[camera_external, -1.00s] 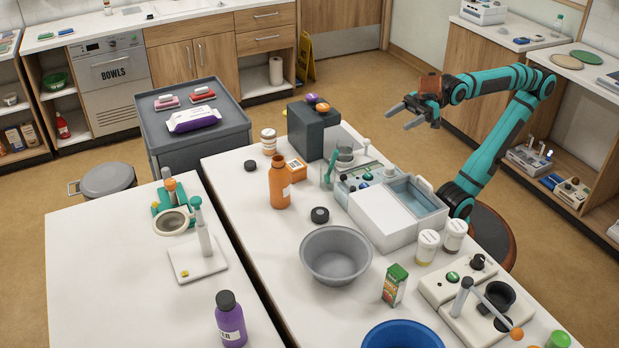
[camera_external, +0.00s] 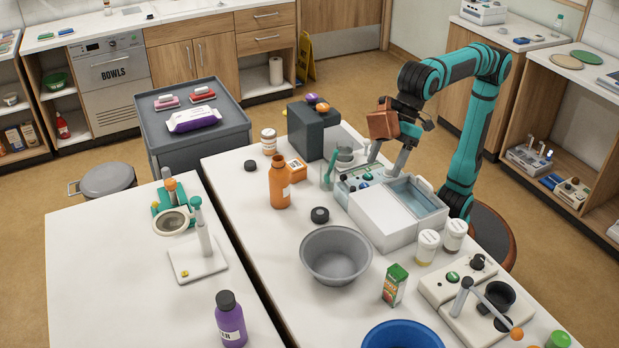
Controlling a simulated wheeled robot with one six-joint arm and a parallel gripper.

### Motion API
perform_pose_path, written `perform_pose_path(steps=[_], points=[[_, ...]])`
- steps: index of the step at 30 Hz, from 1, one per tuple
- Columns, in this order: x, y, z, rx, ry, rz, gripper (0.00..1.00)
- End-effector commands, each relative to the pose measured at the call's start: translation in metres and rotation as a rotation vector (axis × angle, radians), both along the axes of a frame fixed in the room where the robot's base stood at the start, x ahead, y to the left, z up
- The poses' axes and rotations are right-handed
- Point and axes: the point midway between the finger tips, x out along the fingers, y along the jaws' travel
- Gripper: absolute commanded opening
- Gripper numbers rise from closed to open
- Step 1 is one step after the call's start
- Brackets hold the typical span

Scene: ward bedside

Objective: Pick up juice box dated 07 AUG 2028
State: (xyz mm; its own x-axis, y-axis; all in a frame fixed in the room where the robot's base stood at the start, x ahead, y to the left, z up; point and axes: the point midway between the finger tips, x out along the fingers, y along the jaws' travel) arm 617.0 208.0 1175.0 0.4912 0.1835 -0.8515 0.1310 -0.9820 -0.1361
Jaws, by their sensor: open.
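My gripper (camera_external: 386,158) is open and empty. It points down above the white machine with the clear-lidded basin, behind and well above the juice box.
A grey bowl (camera_external: 336,255) stands left of the juice box, and a blue bowl (camera_external: 402,337) stands in front. Two white-lidded jars (camera_external: 427,246) stand behind it. The white machine (camera_external: 372,218) lies between my arm and the bowl. The left table (camera_external: 110,260) has free room.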

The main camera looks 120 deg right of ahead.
Motion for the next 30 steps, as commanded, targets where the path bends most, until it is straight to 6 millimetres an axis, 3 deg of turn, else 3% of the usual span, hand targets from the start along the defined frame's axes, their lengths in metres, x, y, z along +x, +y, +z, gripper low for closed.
perform_pose_path(steps=[6, 18, 24, 30], points=[[0.029, 0.056, -0.010, -0.047, 0.166, 0.026, 0.69], [0.058, 0.154, -0.036, -0.165, 0.438, 0.051, 0.69], [0.060, 0.177, -0.043, -0.201, 0.502, 0.053, 0.69], [0.060, 0.180, -0.056, -0.209, 0.515, 0.053, 0.69]])
